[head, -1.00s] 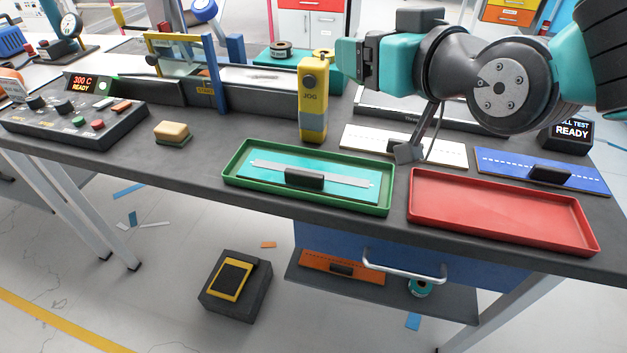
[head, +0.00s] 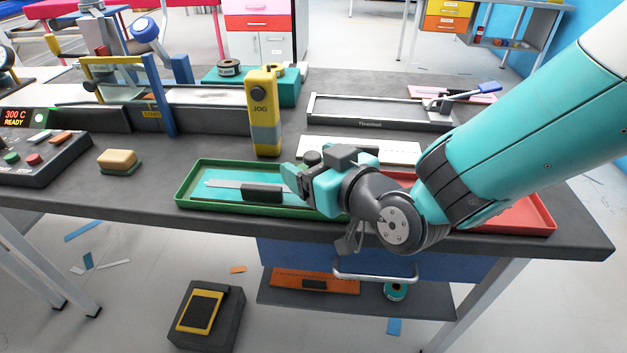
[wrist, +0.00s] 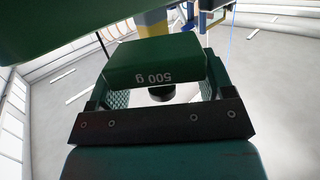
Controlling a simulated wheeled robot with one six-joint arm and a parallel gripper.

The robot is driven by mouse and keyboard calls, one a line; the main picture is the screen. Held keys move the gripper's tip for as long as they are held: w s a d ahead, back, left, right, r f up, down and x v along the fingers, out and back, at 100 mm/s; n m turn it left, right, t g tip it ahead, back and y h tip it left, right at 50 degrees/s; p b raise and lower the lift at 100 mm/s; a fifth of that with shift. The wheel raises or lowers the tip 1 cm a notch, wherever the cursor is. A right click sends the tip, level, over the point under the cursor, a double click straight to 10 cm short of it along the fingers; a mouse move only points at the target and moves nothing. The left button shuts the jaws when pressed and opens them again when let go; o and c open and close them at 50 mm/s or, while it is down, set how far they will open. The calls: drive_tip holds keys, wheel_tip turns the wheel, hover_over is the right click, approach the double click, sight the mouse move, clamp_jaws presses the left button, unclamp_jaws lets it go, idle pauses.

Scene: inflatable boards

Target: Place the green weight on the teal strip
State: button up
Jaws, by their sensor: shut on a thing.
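The green weight (wrist: 156,59), marked "500 g", sits between my gripper's two fingers in the wrist view. A dark round knob (wrist: 162,92) shows below it there. My gripper (head: 299,181) is shut on the weight, at the right end of the green tray in the head view. In the head view I cannot make out the weight clearly among the gripper parts. The teal strip (head: 222,196) lies flat in the green tray, with a grey strip along it and a black block (head: 262,193) on it. My gripper and wrist hide the strip's right end.
The green tray's rim (head: 183,190) stands low around the strip. A yellow JOG post (head: 264,110) stands behind it. The red tray (head: 520,215) is right, partly behind my arm. A white board (head: 360,150) lies behind. A sponge-like block (head: 118,160) sits left.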

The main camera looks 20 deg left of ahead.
drive_tip(key=shift+f, duration=1.45)
drive_tip(key=shift+f+b, duration=0.1)
drive_tip(key=shift+b, duration=0.25)
drive_tip(key=o, duration=1.4)
drive_tip(key=shift+c, duration=0.2)
drive_tip(key=b+v, duration=0.9)
drive_tip(key=v, duration=0.3)
drive_tip(key=shift+b, duration=0.3)
